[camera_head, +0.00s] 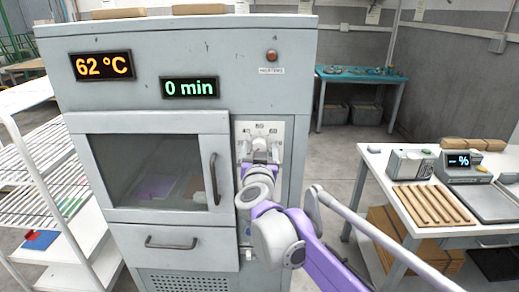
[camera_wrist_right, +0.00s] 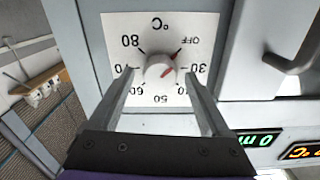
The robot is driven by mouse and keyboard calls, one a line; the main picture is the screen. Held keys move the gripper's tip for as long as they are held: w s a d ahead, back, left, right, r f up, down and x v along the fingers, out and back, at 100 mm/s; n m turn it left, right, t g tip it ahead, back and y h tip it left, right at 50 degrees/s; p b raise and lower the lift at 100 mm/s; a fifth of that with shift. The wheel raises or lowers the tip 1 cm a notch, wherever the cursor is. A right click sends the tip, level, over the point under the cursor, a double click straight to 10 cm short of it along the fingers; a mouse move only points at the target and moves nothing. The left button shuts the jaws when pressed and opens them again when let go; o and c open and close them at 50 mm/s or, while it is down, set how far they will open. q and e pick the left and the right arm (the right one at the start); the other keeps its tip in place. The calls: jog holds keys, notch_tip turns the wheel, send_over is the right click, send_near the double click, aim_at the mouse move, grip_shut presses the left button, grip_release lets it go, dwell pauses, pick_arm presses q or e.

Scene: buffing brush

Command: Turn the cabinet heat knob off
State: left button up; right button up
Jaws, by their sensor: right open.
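The heat knob (camera_wrist_right: 160,68) is a round light knob with a red mark, on a white dial plate (camera_wrist_right: 205,30) that reads upside down in the right wrist view. The labels run from OFF through 30 and 50 to 80. The red mark lies on the knob's right side; its exact setting is hard to tell. My right gripper (camera_wrist_right: 158,80) is open, with one finger on each side of the knob; contact cannot be told. In the head view, the right gripper (camera_head: 260,160) is at the dial on the grey cabinet (camera_head: 190,55), partly hiding it. My left gripper is out of view.
The cabinet displays show 62 °C (camera_head: 102,65) and 0 min (camera_head: 190,87). Its windowed door (camera_head: 150,120) and drawer (camera_head: 175,250) look shut. A white rack (camera_head: 85,235) stands left; a white table (camera_head: 400,165) with brushes' wooden pieces and devices stands right.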

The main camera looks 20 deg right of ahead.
jog(key=v, duration=1.1)
jog(key=shift+w, duration=0.1)
jog(key=s+a+f+n+g+y+p, duration=0.4)
jog(key=s+a+f+n+g+y, duration=0.15)
jog(key=s+f+y, duration=0.45)
jog(key=s+d+f+g+h+p, duration=0.1)
jog(key=s+d+f+g+h, duration=0.1)
jog(key=s+f, duration=0.5)
jog(key=s+d+f+m+g+h+p, duration=0.1)
jog(key=s+d+f+g+h+p, duration=0.1)
jog(key=s+d+f, duration=0.5)
jog(key=shift+s+f+g+h, duration=0.5)
jog(key=shift+f+g, duration=0.05)
jog(key=shift+g, duration=0.7)
jog(key=shift+w, duration=0.1)
